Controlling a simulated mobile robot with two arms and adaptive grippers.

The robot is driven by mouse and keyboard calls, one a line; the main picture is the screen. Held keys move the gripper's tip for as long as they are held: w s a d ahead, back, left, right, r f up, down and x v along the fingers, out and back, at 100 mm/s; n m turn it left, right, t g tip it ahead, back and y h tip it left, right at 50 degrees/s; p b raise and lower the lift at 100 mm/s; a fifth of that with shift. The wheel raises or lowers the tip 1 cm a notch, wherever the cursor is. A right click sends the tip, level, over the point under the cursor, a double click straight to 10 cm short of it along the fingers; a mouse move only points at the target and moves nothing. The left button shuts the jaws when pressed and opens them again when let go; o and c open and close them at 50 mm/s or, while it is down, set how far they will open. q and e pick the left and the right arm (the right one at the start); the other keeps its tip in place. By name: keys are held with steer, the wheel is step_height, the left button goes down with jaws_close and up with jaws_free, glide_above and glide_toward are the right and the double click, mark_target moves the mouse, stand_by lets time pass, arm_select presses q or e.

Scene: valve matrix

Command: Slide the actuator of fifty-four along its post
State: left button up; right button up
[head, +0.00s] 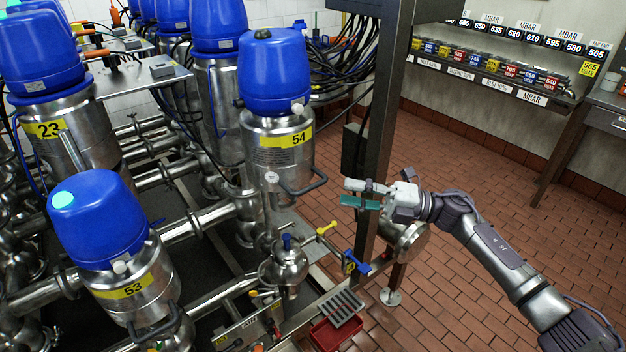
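The actuator of fifty-four (277,145) is a steel cylinder with a blue domed head (272,75) and a yellow label reading 54. It stands upright left of centre. A dark loop handle (304,187) sticks out from its lower right side. A post below it is only partly visible among the pipes. My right gripper (352,194) points left, to the right of the handle and apart from it. Its two fingers, one light grey and one teal, stand apart with nothing between them. My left gripper is not in view.
Actuator 53 (128,285) stands front left, and actuator 23 (62,130) farther back. A dark steel column (385,110) rises behind my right gripper. Tiled floor (450,200) is clear at right.

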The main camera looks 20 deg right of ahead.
mark_target(312, 187)
steer(key=p+x, duration=0.2)
steer(key=x, duration=0.5)
steer(key=shift+w+a+r, duration=0.15)
steer(key=shift+w+a, duration=0.05)
steer(key=shift+a, duration=0.05)
steer(key=shift+w+a+p, duration=0.2)
steer(key=shift+a+p, duration=0.1)
steer(key=shift+a, duration=0.15)
jaws_close()
